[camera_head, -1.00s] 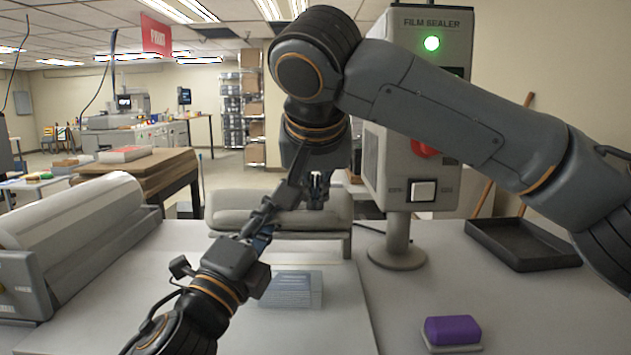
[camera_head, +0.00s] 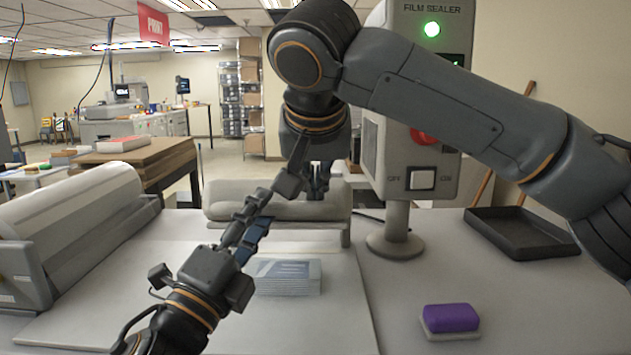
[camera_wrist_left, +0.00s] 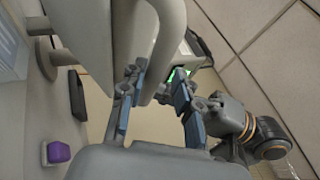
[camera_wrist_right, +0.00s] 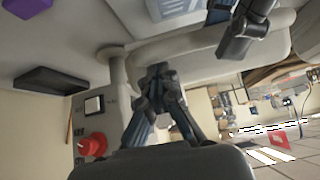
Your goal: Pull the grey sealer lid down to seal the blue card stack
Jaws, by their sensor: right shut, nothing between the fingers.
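The grey sealer lid (camera_head: 230,197) is a padded bar raised behind the blue card stack (camera_head: 289,277), a pale blue block lying on the white worktop. The lid also crosses the right wrist view (camera_wrist_right: 200,45). My right gripper (camera_head: 318,185) points down at the lid's far side, fingers together and empty; it shows larger in the right wrist view (camera_wrist_right: 160,75). I cannot tell whether it touches the lid. My left gripper (camera_head: 262,210) is in front of the lid, left of and above the stack. Its blue-padded fingers are apart and empty in the left wrist view (camera_wrist_left: 157,95).
The film sealer housing (camera_head: 425,110) with a lit green lamp stands on a post (camera_head: 396,220) right of the lid. A black tray (camera_head: 520,238) and a purple block (camera_head: 450,317) lie at the right. A large film roll machine (camera_head: 70,220) stands at the left.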

